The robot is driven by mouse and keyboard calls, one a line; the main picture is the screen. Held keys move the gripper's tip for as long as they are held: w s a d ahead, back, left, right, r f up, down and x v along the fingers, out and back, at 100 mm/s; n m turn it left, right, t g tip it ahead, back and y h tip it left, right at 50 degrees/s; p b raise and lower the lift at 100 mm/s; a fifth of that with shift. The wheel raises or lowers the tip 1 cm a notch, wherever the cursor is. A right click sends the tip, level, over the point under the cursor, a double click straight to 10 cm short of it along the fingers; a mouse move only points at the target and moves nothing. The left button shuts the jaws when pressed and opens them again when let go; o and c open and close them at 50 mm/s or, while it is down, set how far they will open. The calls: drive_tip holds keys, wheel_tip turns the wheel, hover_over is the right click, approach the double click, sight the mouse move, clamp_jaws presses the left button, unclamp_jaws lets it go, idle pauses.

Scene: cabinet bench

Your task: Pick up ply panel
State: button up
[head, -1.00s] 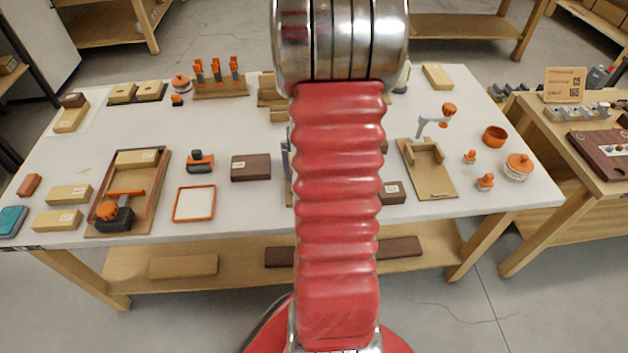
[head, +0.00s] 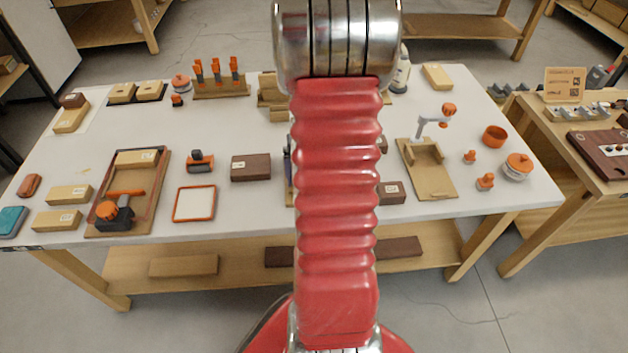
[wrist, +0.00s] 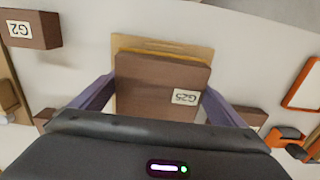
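A dark brown panel labelled G25 (wrist: 160,85) lies between the purple fingers of my gripper (wrist: 158,92) in the wrist view. I take it for the ply panel, though no name shows on it. One finger stands along each side of it, close to its edges. The fingers are wide apart, and I see no clear contact. The panel's near end is hidden behind my gripper body. A light wooden board (wrist: 163,44) with a yellow-orange strip shows beneath and beyond it. In the head view my arm covers the panel and most of the gripper.
A brown block labelled G2 (wrist: 30,29) lies near in the wrist view. The head view shows a dark brown block (head: 250,167), an orange-framed tray (head: 194,203), a wooden fixture (head: 427,180) and a white bottle (head: 401,70) around my arm.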

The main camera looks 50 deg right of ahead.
drive_tip(key=c, duration=0.4)
drive_tip(key=shift+r, duration=0.1)
wheel_tip(320, 180, up, 18)
drive_tip(key=shift+f, duration=0.1)
idle(0.5)
idle(0.4)
